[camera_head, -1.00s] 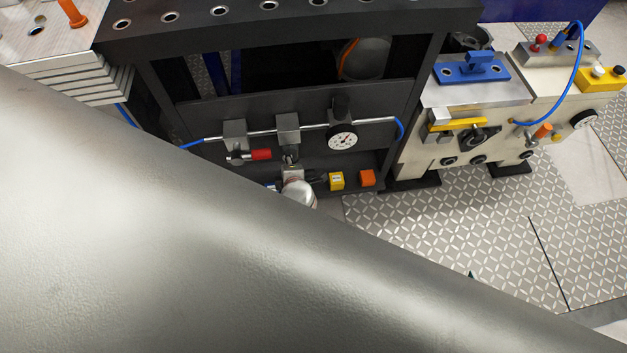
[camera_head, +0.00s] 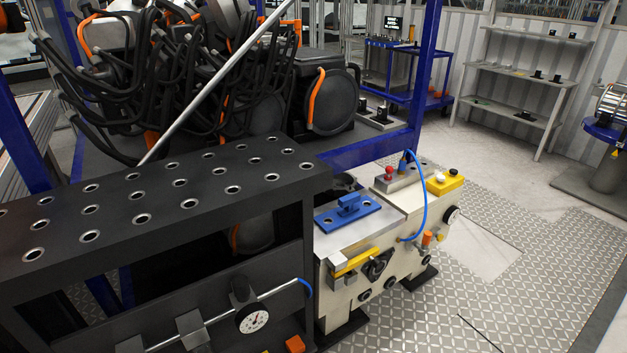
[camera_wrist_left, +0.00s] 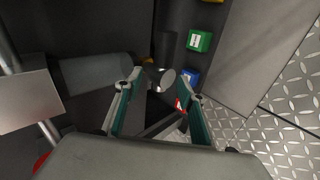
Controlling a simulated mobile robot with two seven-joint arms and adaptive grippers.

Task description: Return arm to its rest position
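My left gripper (camera_wrist_left: 156,90) shows in the left wrist view. Its two teal fingers stand apart, with nothing held between them. A dark cylinder with a pale round end (camera_wrist_left: 163,78) lies beyond the fingertips; I cannot tell how far off it is. Neither gripper shows in the head view, and no arm is in it. The dark drive-unit frame (camera_head: 150,200) with its rows of holes stands at the lower left of the head view. A pressure gauge (camera_head: 252,319) sits on a rod at its front.
A cream machine (camera_head: 345,290) with a blue plate stands right of the dark frame. In the wrist view, a green block (camera_wrist_left: 199,40), a blue block (camera_wrist_left: 190,76) and a metal block (camera_wrist_left: 25,100) lie close by.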

